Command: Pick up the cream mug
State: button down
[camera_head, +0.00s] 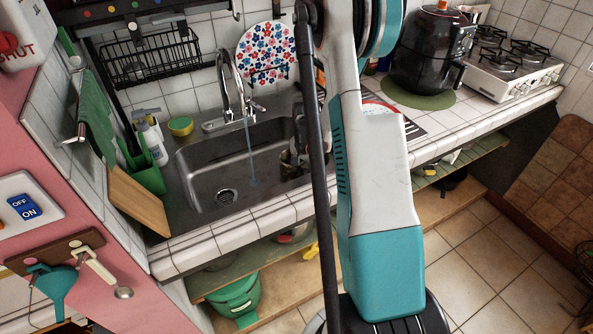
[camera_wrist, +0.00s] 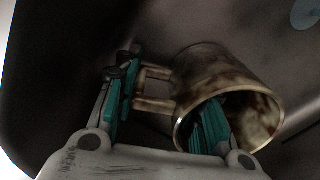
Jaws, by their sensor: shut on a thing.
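The cream mug (camera_wrist: 225,72) fills the middle of the wrist view. It looks brownish and blotchy in dim light and lies tilted, its open mouth facing my gripper. Its handle (camera_wrist: 153,74) points left. My gripper (camera_wrist: 165,95) is shut on the mug: one finger is outside by the handle, the other reaches inside the mouth, with the mug's wall and handle between them.
The steel sink (camera_head: 215,168) has a tap (camera_head: 232,75) with running water. A green caddy (camera_head: 143,172) and wooden board (camera_head: 138,203) stand on its left. A black air fryer (camera_head: 425,55) and stove (camera_head: 515,65) stand at the right. The white tiled counter edge (camera_head: 225,232) runs in front.

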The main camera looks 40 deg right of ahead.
jog(key=shift+r, duration=0.1)
notch_tip(320, 180, up, 19)
jog(key=p, duration=0.5)
jog(key=s+a+p, duration=0.1)
jog(key=s+a, duration=0.4)
jog(key=a, duration=0.3)
jog(key=s+a, duration=0.5)
jog(key=a, duration=0.2)
jog(key=w+d+f+b, duration=0.1)
jog(key=w+d, duration=0.1)
jog(key=w, duration=0.5)
jog(key=w+d+f+b, duration=0.1)
jog(key=w, duration=0.5)
jog(key=shift+w+d, duration=0.35)
jog(key=shift+d, duration=0.1)
jog(key=shift+s+d, duration=0.2)
jog(key=shift+d, duration=0.3)
jog(key=shift+w+a, duration=0.1)
jog(key=shift+a, duration=0.15)
jog(key=shift+w+a, duration=0.1)
jog(key=shift+a, duration=0.25)
jog(key=shift+d+b, duration=0.1)
jog(key=shift+b, duration=0.2)
